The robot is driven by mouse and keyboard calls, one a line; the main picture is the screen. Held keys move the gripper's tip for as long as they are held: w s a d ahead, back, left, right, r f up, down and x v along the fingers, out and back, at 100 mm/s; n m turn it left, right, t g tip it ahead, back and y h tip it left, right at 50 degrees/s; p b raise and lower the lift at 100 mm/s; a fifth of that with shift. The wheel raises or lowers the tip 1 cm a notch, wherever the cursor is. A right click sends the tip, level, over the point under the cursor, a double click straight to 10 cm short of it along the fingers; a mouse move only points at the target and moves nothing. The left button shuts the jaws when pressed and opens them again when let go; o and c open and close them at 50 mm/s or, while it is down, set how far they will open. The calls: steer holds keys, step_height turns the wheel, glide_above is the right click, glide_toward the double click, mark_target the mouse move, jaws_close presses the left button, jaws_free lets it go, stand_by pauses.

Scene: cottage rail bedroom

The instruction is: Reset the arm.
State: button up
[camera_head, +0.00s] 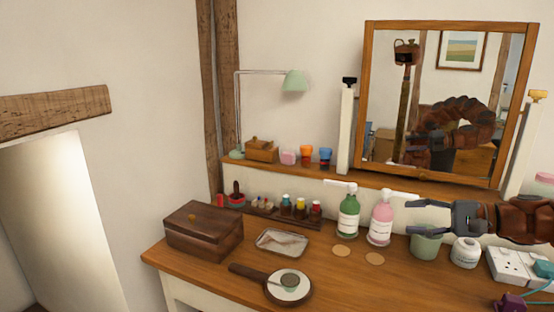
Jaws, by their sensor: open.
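My gripper (436,211) reaches in from the right edge of the head view, above the right part of the wooden dressing table (205,271). Its two dark fingers point left and stand apart, with nothing between them that I can see as held. The fingertips are just right of the pink pump bottle (380,225) and above a green cup (425,243); I cannot tell whether they touch the bottle's spout. My brown arm (515,218) runs out of the picture at the right.
A green pump bottle (347,217), a white jar (464,253) and a white power strip (515,266) stand near my arm. A framed mirror (364,100) rises behind. A wooden box (204,233), a tray (282,243) and a hand mirror (250,272) lie left.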

steer(key=s+a+f+n+g+h, duration=0.2)
steer(key=s+a+f+n+g, duration=0.15)
steer(key=s+a, duration=0.55)
steer(key=s+a+f+n+g+h, duration=0.3)
steer(key=s+a+f+g, duration=0.2)
steer(key=a, duration=0.8)
steer(key=s+d+f+n+g+h, duration=0.1)
steer(key=s+d+f+n+h, duration=0.25)
steer(key=s, duration=0.65)
steer(key=s+d+f+g+h, duration=0.1)
steer(key=s+d+f+h, duration=0.1)
steer(key=s+f+h, duration=0.55)
step_height(320, 180, up, 21)
steer(key=s+y+p, duration=0.2)
steer(key=p, duration=1.6)
steer(key=shift+r+t+y+p, duration=0.15)
steer(key=shift+t+y+p, duration=0.2)
steer(key=shift+y+p, duration=0.05)
steer(key=shift+s+d, duration=0.1)
steer(key=shift+d, duration=0.05)
